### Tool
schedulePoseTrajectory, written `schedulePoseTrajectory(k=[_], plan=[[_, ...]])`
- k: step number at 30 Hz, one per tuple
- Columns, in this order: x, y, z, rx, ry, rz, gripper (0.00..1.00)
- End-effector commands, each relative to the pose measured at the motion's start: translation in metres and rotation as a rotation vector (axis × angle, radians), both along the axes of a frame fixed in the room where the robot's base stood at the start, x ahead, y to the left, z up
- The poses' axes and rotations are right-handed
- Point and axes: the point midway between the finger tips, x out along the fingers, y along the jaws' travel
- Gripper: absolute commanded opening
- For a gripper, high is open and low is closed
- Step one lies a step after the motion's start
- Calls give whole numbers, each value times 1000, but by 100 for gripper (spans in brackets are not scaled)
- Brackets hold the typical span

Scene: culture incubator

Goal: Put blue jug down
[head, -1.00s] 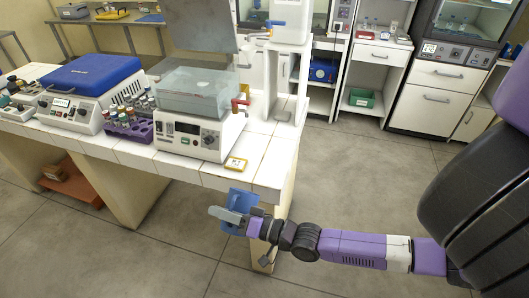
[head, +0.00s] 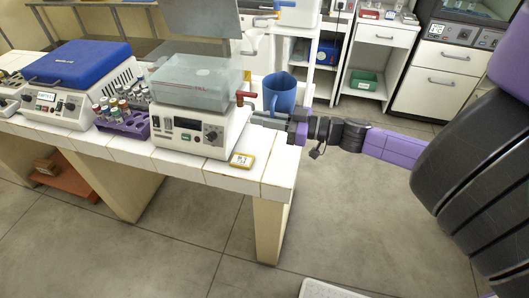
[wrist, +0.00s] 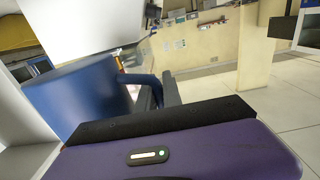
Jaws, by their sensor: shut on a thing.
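The blue jug (head: 281,92) is upright at the right end of the white tiled bench (head: 222,178). It also fills the left of the wrist view (wrist: 80,98), with its handle towards the fingers. My gripper (head: 266,119) is shut on the jug, at its handle side. The gripper and the arm cover the jug's lower part in the head view. I cannot tell whether its base touches the bench top.
A water bath (head: 190,130) with a red tap (head: 246,98) stands just left of the jug. A yellow-framed tag (head: 242,160) lies near the bench's front edge. A purple tube rack (head: 125,123) and a blue-lidded machine (head: 80,68) stand farther left.

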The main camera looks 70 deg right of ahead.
Motion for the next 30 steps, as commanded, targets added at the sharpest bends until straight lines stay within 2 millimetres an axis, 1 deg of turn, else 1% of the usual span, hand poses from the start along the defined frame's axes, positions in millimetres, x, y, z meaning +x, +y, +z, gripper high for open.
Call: schedulePoseTrajectory(k=[1, 6, 9, 12, 19, 25, 27, 30], plan=[[1, -1, -13, 5, -3, -3, 0], [1, 0, -55, 5, -1, -3, 0], [1, 0, -77, 4, -1, -3, 0], [1, 0, -93, 4, -1, -2, 0], [0, 0, -112, 2, 0, -1, 0], [1, 0, -139, 2, 0, -1, 0], [0, 0, -143, 2, 0, 0, 0], [0, 0, -144, 1, 0, 0, 0]])
